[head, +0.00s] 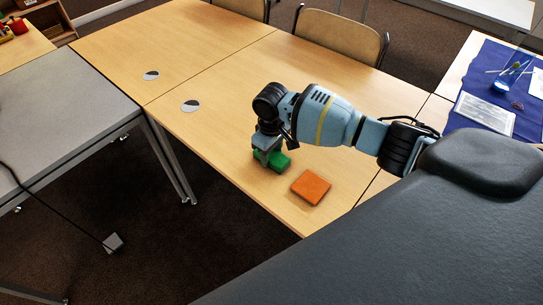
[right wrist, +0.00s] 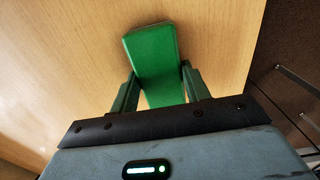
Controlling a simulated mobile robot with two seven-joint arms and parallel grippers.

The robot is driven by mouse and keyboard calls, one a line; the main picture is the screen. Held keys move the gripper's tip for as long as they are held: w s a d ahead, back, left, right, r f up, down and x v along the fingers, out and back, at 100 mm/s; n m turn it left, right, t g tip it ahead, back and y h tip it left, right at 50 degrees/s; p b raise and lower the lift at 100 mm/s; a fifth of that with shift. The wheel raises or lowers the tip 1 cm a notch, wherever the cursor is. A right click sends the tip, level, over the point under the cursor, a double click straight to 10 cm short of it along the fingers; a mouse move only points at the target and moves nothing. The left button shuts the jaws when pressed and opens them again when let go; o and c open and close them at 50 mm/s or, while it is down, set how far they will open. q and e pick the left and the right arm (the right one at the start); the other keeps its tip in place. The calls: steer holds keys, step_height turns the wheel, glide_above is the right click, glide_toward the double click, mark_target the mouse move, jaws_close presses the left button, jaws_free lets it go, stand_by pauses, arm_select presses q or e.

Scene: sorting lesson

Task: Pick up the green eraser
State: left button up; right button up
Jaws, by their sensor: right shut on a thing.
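The green eraser (head: 282,161) is a small block at the front part of the wooden table (head: 215,133). My right gripper (head: 266,156) reaches down to it from above and is shut on it. In the right wrist view the green eraser (right wrist: 152,55) sits between the two fingers of my right gripper (right wrist: 158,82), with its far end sticking out beyond them. I cannot tell whether the eraser still touches the tabletop. My left gripper is not in view.
An orange block (head: 310,187) lies on the table just right of the eraser, close to the front edge. Two round discs (head: 190,106) are set farther left. A grey table (head: 60,115) stands at left, chairs (head: 340,38) behind. A blue cloth (head: 475,108) with items lies at right.

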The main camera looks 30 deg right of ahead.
mark_target(272, 153)
steer(key=shift+r, duration=0.1)
